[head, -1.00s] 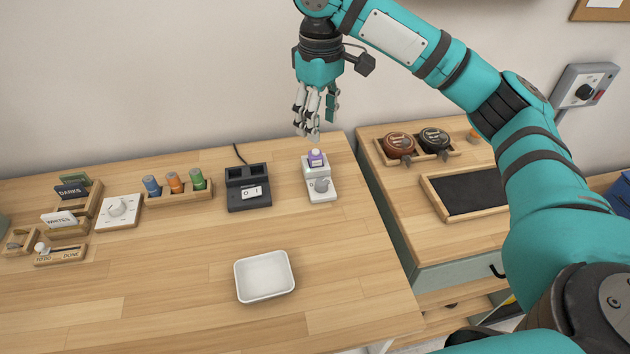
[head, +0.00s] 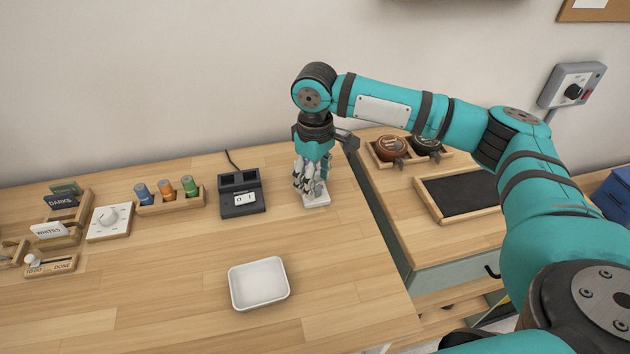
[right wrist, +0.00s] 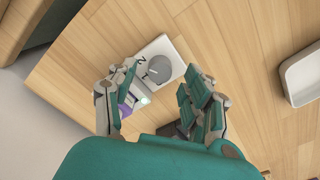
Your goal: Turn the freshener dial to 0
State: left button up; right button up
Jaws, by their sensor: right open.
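The freshener (head: 317,201) is a small white unit on the wooden table. In the head view my right gripper (head: 311,188) is down over it and hides most of it. In the right wrist view its grey round dial (right wrist: 159,68) shows on the white plate, with the marks 2 and 1 beside it. A purple bottle (right wrist: 124,97) stands on the unit, partly behind a finger. My right gripper (right wrist: 155,88) is open, its fingers on either side of the dial's near side. I cannot tell whether they touch it. My left gripper is not in view.
A white tray (head: 259,304) is in front. A white dial box (head: 109,238) and a rack of spools (head: 172,207) are farther left. The table's right edge is close.

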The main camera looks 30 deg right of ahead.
jog(key=shift+f, duration=0.8)
